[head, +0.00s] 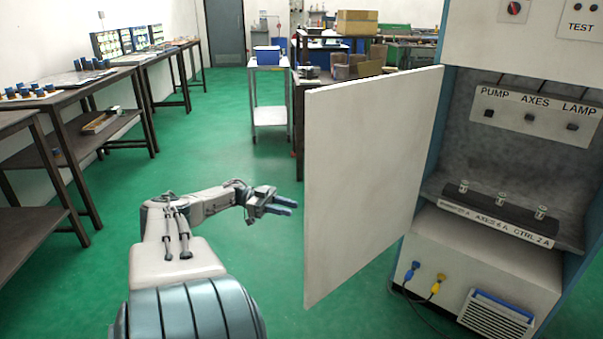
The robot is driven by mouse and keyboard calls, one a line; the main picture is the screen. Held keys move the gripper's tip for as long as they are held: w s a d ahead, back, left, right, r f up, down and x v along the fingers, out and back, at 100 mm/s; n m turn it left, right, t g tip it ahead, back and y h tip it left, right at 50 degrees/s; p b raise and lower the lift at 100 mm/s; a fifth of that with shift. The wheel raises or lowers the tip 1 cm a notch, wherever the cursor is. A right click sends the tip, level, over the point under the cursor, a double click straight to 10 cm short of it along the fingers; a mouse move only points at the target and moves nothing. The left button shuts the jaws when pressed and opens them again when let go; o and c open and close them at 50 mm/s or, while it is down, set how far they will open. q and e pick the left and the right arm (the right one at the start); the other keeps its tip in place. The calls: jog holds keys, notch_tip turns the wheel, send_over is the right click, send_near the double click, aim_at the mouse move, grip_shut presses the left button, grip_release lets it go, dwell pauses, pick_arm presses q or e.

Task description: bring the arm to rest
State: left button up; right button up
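My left arm (205,205) reaches forward from the bottom of the head view, bent, over the green floor. Its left gripper (287,206) points right, just left of the cabinet's open door in the picture. Its two bluish fingers lie close together with nothing seen between them; the gap is too small to judge. I cannot tell how far the gripper is from the door. My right gripper is not in view.
The white door (370,180) stands swung open from the cabinet (525,65) at the right. Inside are labelled switches (530,117) and a fuse row (500,212). Benches (90,80) line the left wall. A trolley (268,98) stands behind. The green floor (215,140) between is clear.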

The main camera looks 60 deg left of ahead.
pick_arm(q)
jog(key=shift+v, duration=1.05)
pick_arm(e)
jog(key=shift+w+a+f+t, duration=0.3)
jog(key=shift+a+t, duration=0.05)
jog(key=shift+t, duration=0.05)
